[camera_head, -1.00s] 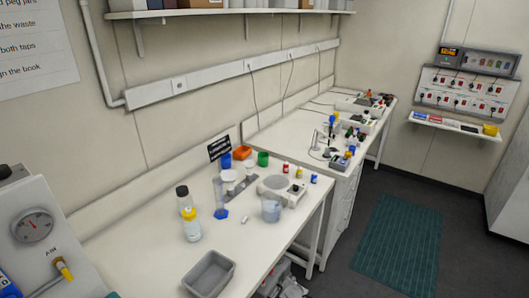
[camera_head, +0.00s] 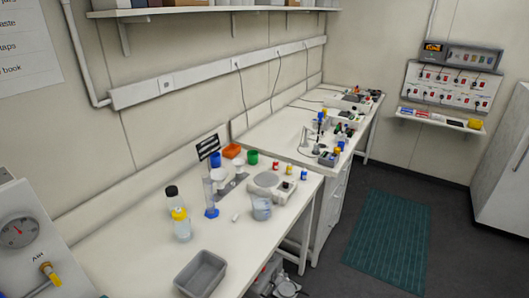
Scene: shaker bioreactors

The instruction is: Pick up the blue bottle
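A small blue bottle (camera_head: 304,174) stands at the right end of the near bench (camera_head: 130,254), close to its right edge. A small yellow bottle (camera_head: 289,170) and a small red bottle (camera_head: 276,165) stand in a row to its left. The bottles are small in this view, so their detail is hard to make out. Neither of my grippers is in view.
A grey balance-like device (camera_head: 284,194) and a clear beaker (camera_head: 261,208) stand in front of the bottles. Floor is open around a green mat (camera_head: 390,240).

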